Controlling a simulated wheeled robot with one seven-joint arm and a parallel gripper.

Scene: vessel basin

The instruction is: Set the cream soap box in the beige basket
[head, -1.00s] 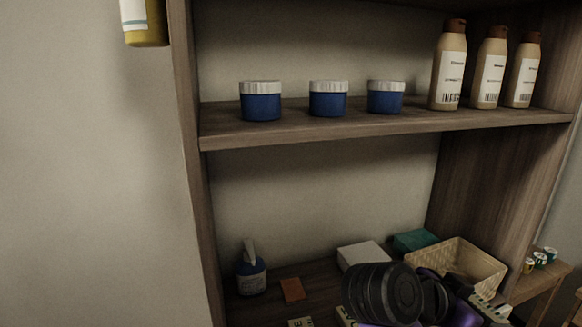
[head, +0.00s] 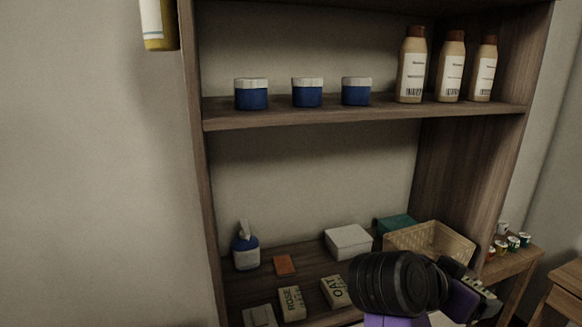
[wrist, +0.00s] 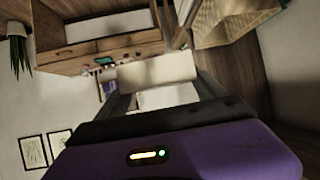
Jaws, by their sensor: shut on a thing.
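The cream soap box (wrist: 157,70) shows in the wrist view between the two dark fingers of my gripper (wrist: 164,92). My gripper is shut on it. In the head view my black and purple arm covers the lower right, and I cannot make out the held box there. The beige basket (head: 449,242) is a woven, open-topped box at the right end of the lower shelf. It also shows at the upper right of the wrist view (wrist: 232,25), apart from the held box. My arm hides part of the basket's front in the head view.
A white box (head: 348,241) and a teal box (head: 396,224) stand left of the basket. Soap boxes marked ROSE (head: 291,303) and OAT (head: 335,292), an orange-brown box (head: 284,265) and a blue bottle (head: 245,250) share the shelf. The upper shelf (head: 370,117) lies above.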

